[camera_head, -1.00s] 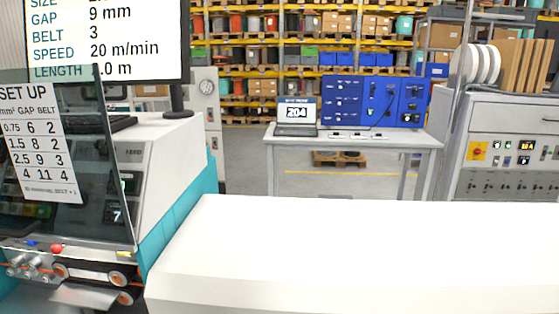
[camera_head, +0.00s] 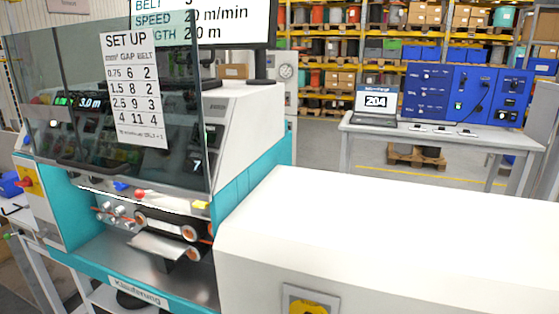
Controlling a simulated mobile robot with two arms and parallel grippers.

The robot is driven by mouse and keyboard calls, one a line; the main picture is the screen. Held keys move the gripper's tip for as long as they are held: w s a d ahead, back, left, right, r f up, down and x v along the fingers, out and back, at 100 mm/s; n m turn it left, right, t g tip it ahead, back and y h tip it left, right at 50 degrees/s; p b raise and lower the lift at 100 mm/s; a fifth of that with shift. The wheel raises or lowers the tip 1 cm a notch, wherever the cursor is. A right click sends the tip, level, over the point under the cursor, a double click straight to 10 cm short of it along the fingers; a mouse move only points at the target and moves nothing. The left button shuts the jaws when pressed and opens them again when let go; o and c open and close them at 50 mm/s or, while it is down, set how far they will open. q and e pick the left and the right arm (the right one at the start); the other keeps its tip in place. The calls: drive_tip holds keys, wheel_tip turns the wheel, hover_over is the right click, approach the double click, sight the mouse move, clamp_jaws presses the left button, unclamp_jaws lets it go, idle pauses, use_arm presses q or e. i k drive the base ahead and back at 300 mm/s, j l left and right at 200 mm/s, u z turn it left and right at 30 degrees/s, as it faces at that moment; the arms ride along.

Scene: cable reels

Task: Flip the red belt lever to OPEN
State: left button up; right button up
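A small red knob (camera_head: 140,194) shows just under the lower edge of the machine's tinted cover (camera_head: 60,120). It may be the red belt lever, but it is too small to tell its position or read any OPEN mark. A blue part (camera_head: 121,186) sits to its left and a yellow part (camera_head: 201,205) to its right. Below them are the belts with orange-centred rollers (camera_head: 190,233) and an orange cable entering from the left. Neither of my grippers is in view.
A set-up sheet (camera_head: 135,90) hangs on the cover, with a monitor (camera_head: 235,25) behind. A long white housing (camera_head: 400,235) fills the right foreground. A table (camera_head: 440,138) with a laptop (camera_head: 376,103) stands behind it. A red-and-yellow switch (camera_head: 26,182) is at far left.

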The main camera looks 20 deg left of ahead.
sight(140, 194)
drive_tip(key=k+l+u, duration=0.1)
drive_tip(key=u, duration=1.25)
drive_tip(key=i+j+z, duration=0.1)
drive_tip(key=z, duration=0.25)
drive_tip(key=j+z, duration=0.4)
drive_tip(key=i+j+z, duration=0.1)
drive_tip(key=z, duration=0.25)
drive_tip(key=j+z, duration=0.4)
drive_tip(key=j, duration=2.25)
drive_tip(key=i, duration=0.1)
